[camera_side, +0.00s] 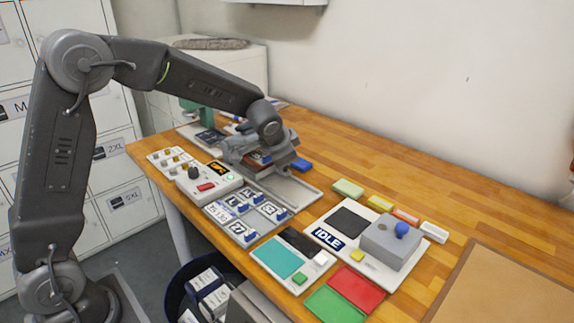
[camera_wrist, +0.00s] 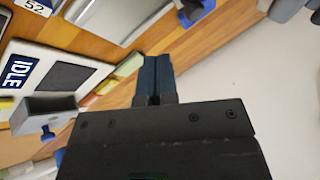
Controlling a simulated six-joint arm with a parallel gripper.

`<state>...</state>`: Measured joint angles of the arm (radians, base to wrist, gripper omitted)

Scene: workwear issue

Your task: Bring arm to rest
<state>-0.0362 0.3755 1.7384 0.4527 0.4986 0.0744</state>
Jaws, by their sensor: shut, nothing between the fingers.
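My gripper (camera_wrist: 155,75) shows in the wrist view with its dark blue fingers together and nothing between them. In the side view my arm reaches over the back left part of the table, and its wrist hangs above a grey tray (camera_side: 291,191). The fingertips are hard to make out there, partly hidden by the wrist. In the wrist view the fingers stand out against the wooden table and the pale wall, apart from the things on the table.
A white board with an IDLE sign (camera_side: 325,237) carries a grey box (camera_side: 388,246) with a blue knob. A control box (camera_side: 208,184) and a panel of numbered blue clips (camera_side: 245,214) lie nearer the arm. Red (camera_side: 356,288) and green (camera_side: 335,305) trays sit in front. The back right tabletop is clear.

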